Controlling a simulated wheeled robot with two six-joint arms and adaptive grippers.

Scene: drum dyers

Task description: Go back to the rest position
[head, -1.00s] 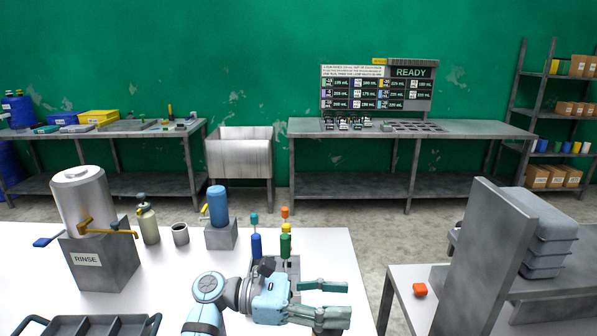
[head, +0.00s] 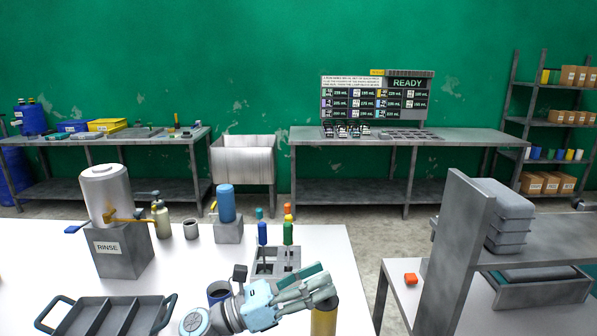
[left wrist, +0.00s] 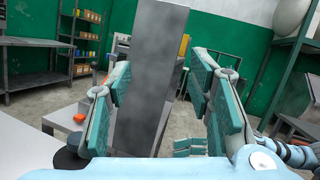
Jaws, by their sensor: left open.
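My left gripper (head: 328,290) is over the right part of the white table (head: 215,275) in the head view, pointing right. Its fingers are apart and nothing is between them; they also show in the left wrist view (left wrist: 160,85), standing open in front of a grey upright panel (left wrist: 150,75). A yellow cylinder (head: 323,322) shows just below the fingers; I cannot tell whether they touch. My right gripper does not show clearly in either view. Small teal pieces (left wrist: 190,147) sit low in the left wrist view; I cannot tell what they belong to.
A grey rack (head: 278,262) with coloured tools stands behind the gripper, with a dark cup (head: 218,291) beside it. The rinse tank (head: 106,195) and an empty tray (head: 112,316) are left. A grey panel (head: 455,250) and a side table with an orange block (head: 410,279) are right.

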